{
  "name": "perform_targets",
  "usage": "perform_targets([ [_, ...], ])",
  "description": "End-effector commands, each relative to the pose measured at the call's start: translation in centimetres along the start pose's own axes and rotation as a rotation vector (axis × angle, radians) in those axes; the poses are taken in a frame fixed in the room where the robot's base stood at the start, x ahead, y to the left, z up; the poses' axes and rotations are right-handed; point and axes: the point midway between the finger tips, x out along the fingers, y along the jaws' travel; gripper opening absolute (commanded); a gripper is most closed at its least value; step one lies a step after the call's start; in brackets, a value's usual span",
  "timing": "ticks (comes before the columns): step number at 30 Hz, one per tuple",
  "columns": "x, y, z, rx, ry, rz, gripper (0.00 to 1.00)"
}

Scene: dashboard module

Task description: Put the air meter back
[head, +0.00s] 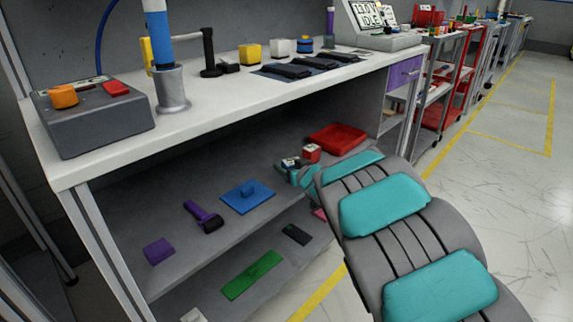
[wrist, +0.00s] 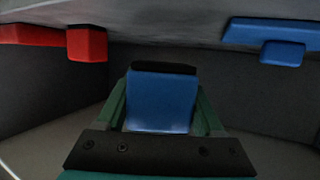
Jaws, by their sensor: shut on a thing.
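My gripper (wrist: 161,92) is shut on a blue block with a black end (wrist: 161,108), with its dark green fingers on either side. I cannot tell for sure whether this block is the air meter. In the head view my teal and grey arm reaches toward the upper of the two lower shelves, and my gripper (head: 292,168) is small and partly hidden there. A small blue, white and dark thing (head: 290,162) shows at its tip.

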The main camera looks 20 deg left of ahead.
Motion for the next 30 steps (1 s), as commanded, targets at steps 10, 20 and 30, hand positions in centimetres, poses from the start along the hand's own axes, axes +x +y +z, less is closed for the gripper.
perform_targets([
  [10, 5.4, 1.7, -1.4, 0.0, 0.005, -0.003, 0.05],
  [20, 7.1, 2.4, -1.6, 0.001, 0.002, 0.0, 0.05],
  [30, 8.3, 2.4, 1.9, 0.0, 0.002, -0.001, 0.05],
])
